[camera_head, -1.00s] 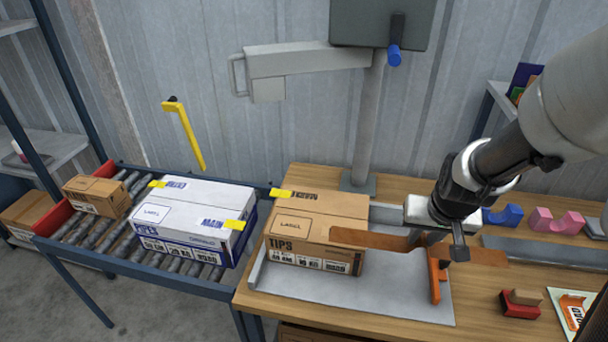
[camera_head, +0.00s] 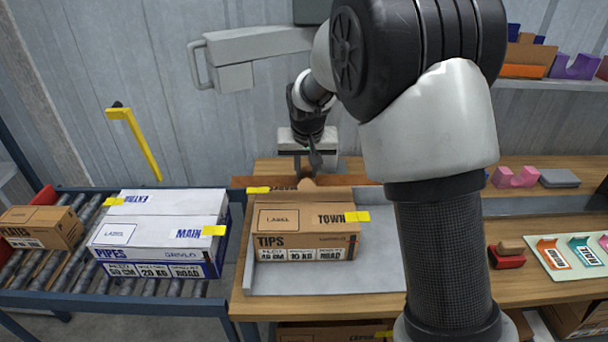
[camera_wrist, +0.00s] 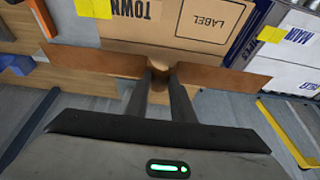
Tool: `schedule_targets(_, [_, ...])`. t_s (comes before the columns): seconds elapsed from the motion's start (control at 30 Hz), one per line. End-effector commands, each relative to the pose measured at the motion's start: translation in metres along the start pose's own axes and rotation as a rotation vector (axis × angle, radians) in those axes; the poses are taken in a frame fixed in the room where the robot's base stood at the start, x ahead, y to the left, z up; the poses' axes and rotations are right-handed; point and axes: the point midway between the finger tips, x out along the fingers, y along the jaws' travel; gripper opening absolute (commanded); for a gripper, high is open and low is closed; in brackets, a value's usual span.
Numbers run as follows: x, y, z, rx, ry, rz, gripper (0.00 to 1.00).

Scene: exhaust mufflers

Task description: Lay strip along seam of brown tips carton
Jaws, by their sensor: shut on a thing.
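The brown tips carton (camera_head: 305,245) sits upright on a grey tray on the bench, with printed labels and TIPS on its front. In the wrist view its top (camera_wrist: 185,30) shows TOWN and LABEL upside down. Yellow tabs mark its top at back left (camera_head: 258,190) and front right (camera_head: 357,216). My gripper (camera_head: 312,172) is at the carton's back side, shut on the brown strip (camera_head: 250,182). In the wrist view the strip (camera_wrist: 90,62) spans crosswise in the fingers (camera_wrist: 163,85), beside the carton's rear edge. Whether they touch is unclear.
A white-and-blue pipes carton (camera_head: 160,240) stands left on the roller conveyor, with a smaller brown carton (camera_head: 40,228) farther left. A yellow handle (camera_head: 135,140) is behind. Pink (camera_head: 515,177) and red (camera_head: 506,257) blocks and a card of coloured pieces (camera_head: 575,255) lie right.

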Motion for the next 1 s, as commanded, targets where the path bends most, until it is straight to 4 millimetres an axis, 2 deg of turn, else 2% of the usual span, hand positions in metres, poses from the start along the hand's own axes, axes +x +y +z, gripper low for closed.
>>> schedule_targets(0.53, [0.005,-0.003,-0.001,0.002,0.002,0.001,0.02])
schedule_targets(1.0, [0.05,-0.003,0.018,0.001,0.002,0.001,0.02])
